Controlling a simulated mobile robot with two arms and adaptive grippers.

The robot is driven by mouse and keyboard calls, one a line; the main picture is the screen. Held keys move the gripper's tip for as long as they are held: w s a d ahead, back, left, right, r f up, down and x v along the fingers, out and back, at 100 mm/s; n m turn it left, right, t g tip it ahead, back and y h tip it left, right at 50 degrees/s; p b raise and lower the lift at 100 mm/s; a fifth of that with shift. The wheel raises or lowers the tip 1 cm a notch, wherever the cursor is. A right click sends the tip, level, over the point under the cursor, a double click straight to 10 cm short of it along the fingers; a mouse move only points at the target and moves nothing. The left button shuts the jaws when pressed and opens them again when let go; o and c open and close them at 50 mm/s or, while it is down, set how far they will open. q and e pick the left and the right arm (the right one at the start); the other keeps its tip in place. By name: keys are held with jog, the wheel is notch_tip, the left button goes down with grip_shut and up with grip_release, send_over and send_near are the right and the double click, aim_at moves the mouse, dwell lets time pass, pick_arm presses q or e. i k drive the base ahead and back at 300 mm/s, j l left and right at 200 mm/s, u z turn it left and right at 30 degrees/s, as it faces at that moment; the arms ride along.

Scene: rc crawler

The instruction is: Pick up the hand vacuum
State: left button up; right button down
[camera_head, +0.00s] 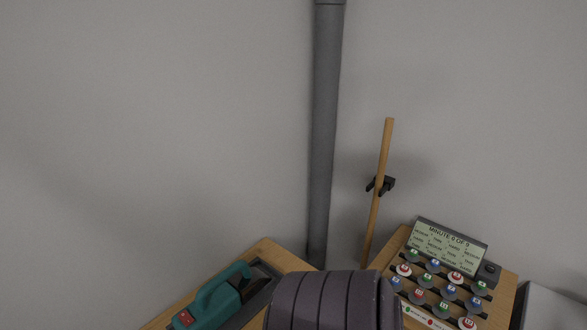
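The hand vacuum (215,299) is teal with a looped handle and a red switch area. It is at the bottom left of the head view, with its lower part cut off by the picture edge. It rests in or on a dark tray (262,281) on a wooden surface (264,248). Nothing is seen touching its handle. Neither of my grippers is in view.
A dark purple ridged object (325,300) stands right of the vacuum; what it is cannot be told. A panel with a display (449,247) and several coloured buttons lies on a wooden surface at right. A wooden stick (379,190) and grey pipe (323,140) stand behind.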

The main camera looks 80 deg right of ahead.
aim_at(224, 295)
jog(key=z, duration=1.8)
